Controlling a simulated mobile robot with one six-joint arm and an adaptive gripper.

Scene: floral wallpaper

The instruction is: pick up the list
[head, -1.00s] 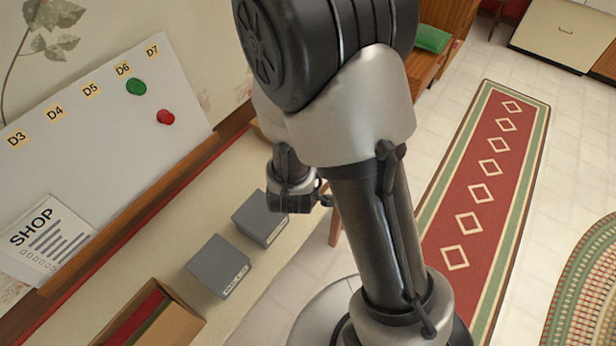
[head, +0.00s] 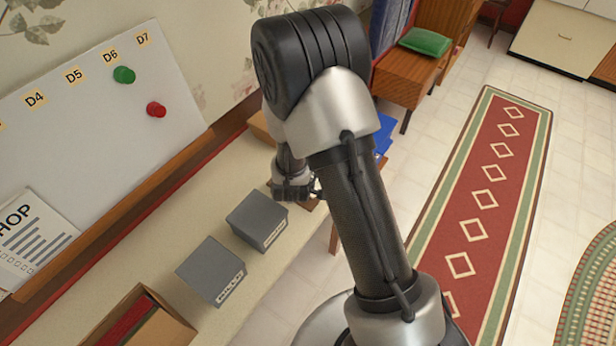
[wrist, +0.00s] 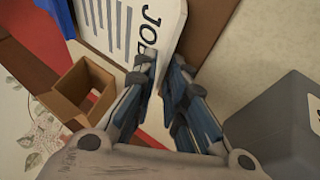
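In the head view, a white sheet headed "SHOP" (head: 30,240), cut by the left edge, leans at the lower part of the white board (head: 95,110). In the head view my arm hides most of the gripper.
Two grey boxes (head: 257,220) (head: 211,271) stand on the pale surface (head: 150,240), with an open brown box (head: 150,325) nearer. A small open cardboard box (wrist: 78,92) is left of the fingers; a grey box (wrist: 285,125) is right. Blue things (head: 383,132) show behind my arm.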

